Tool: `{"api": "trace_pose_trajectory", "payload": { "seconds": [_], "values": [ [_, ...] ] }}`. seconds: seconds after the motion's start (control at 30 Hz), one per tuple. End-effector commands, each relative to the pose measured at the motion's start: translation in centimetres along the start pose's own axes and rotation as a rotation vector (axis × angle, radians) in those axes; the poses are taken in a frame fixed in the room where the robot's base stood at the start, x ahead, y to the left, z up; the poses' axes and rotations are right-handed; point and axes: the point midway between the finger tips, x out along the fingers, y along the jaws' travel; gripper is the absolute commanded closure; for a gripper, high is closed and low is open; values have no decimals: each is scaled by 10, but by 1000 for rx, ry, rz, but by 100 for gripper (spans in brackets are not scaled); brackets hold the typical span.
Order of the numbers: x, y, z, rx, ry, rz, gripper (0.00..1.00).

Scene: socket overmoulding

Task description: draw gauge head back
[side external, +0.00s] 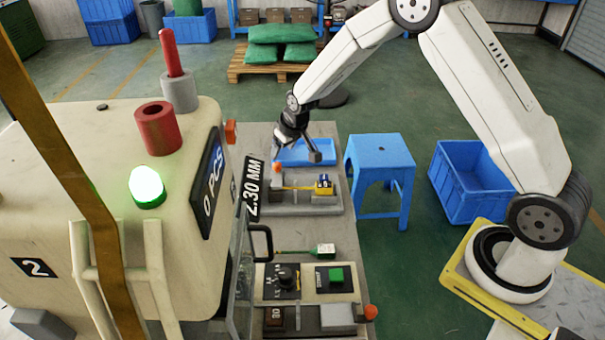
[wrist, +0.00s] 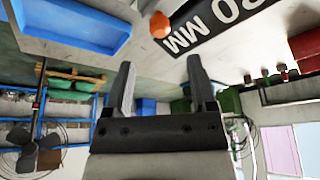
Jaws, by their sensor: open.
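The gauge stands on the grey bench, with a grey base (side external: 312,207) and the black 2.30 MM display (side external: 254,187) at its left. A round orange knob (side external: 278,168) sits next to the display; it also shows in the wrist view (wrist: 160,25), beside the display (wrist: 222,22). A yellow rod runs right from the gauge to a small yellow-and-blue block (side external: 323,185). I cannot tell for certain which part is the gauge head. My gripper (side external: 297,151) is above the far part of the bench, behind the knob. Its fingers (wrist: 159,65) are apart with nothing between them.
A blue tray (side external: 290,158) lies on the bench behind the gauge, close under my gripper. The large cream machine (side external: 90,200) with a lit green lamp bounds the left. A white-and-green connector (side external: 325,251) lies nearer. A blue stool (side external: 380,160) stands to the right.

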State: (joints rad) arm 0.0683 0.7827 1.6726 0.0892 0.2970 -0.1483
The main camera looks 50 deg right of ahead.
Motion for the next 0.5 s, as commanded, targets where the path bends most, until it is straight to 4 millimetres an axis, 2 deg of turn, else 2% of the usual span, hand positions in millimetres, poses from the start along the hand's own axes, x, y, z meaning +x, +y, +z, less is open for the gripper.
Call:
{"api": "trace_pose_trajectory", "payload": {
  "seconds": [0.33, 0.5],
  "values": [
    [4, 0, -1, 0, 1, 0, 28],
    [13, 0, -1, 0, 0, 0, 28]
  ]
}}
